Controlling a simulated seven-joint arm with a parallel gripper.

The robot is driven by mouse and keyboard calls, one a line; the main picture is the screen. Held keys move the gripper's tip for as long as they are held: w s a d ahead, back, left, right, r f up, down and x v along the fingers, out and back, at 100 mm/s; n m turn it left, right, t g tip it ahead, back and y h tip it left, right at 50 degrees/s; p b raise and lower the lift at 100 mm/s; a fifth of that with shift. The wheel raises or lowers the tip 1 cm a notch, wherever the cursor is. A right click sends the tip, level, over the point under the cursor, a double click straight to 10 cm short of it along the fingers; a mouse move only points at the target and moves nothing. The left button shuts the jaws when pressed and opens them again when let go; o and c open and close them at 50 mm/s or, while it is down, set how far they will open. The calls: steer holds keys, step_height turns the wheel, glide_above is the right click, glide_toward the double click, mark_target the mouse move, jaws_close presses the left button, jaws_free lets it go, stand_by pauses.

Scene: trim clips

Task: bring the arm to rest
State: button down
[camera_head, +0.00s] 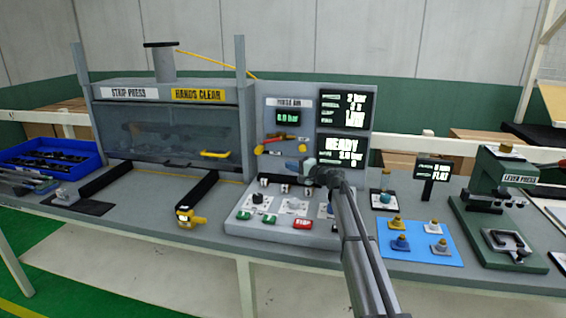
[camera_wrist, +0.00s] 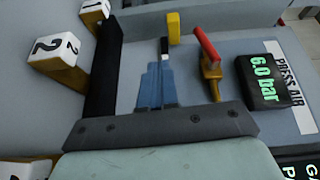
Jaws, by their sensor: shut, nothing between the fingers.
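My gripper (camera_head: 306,163) is in front of the control panel, with my arm reaching up to it from the bottom of the head view. In the wrist view its blue fingers (camera_wrist: 155,88) are together with nothing between them. A valve with a red handle (camera_wrist: 208,60) stands to the right of the fingers. Part of the panel behind my gripper is hidden in the head view.
The pressure display (camera_wrist: 262,78) reads 6.0 bar. A screen (camera_head: 341,150) says READY. Button boxes (camera_head: 285,210) lie below my gripper. The strip press (camera_head: 170,125) stands left; the blue mat (camera_head: 420,254) with several clips and the lever press (camera_head: 505,185) are right.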

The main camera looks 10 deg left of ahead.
steer(key=shift+s+d+f, duration=0.1)
steer(key=shift+s+d, duration=0.1)
steer(key=shift+d, duration=0.25)
